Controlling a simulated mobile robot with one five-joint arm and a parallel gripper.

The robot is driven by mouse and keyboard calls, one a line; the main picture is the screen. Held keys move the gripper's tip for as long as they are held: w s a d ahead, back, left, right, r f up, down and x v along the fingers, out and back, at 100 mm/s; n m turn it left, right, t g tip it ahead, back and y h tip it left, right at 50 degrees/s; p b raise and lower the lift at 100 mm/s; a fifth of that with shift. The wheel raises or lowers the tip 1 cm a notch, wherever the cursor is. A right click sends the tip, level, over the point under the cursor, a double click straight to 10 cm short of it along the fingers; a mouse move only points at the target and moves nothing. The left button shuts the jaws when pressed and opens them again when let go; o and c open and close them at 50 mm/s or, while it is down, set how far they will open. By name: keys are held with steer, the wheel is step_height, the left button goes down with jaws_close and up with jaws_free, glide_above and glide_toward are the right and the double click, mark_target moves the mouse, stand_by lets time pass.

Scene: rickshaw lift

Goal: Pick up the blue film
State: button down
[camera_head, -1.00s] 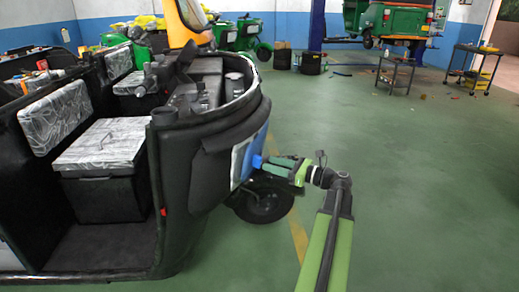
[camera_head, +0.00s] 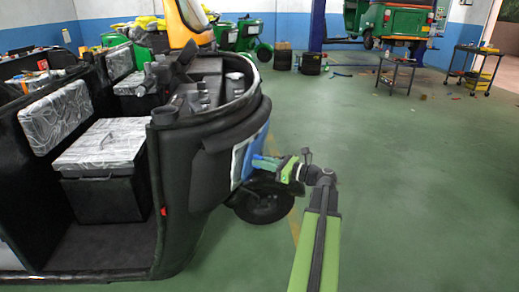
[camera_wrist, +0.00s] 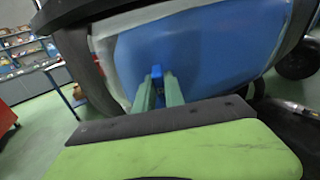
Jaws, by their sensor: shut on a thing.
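The blue film (camera_wrist: 215,50) covers the rickshaw's front panel, with a pale strip along its upper and left edges in the wrist view. In the head view the film (camera_head: 257,145) shows as a narrow blue patch on the right side of the black rickshaw body. My gripper (camera_head: 264,161) reaches in from the right at the film's lower part. In the wrist view its two green fingers (camera_wrist: 159,88) are close together with a small darker blue piece between their tips, against the film. The exact grip on the film's surface is partly hidden by the fingers.
The black rickshaw (camera_head: 195,190) fills the left, with its front wheel (camera_head: 262,203) just below my gripper. Two tool carts (camera_head: 396,72) (camera_head: 472,68) stand at the back right. Open green floor (camera_head: 400,170) lies to the right.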

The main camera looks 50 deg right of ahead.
stand_by(0.3)
steer(key=s+d+r+p, duration=0.3)
steer(key=s+r+p, duration=0.1)
steer(key=s, duration=0.6)
steer(key=s+d+r+p, duration=0.3)
steer(key=s+r+p, duration=0.1)
steer(key=s, duration=0.6)
steer(key=shift+d, duration=0.15)
steer(key=shift+r, duration=0.1)
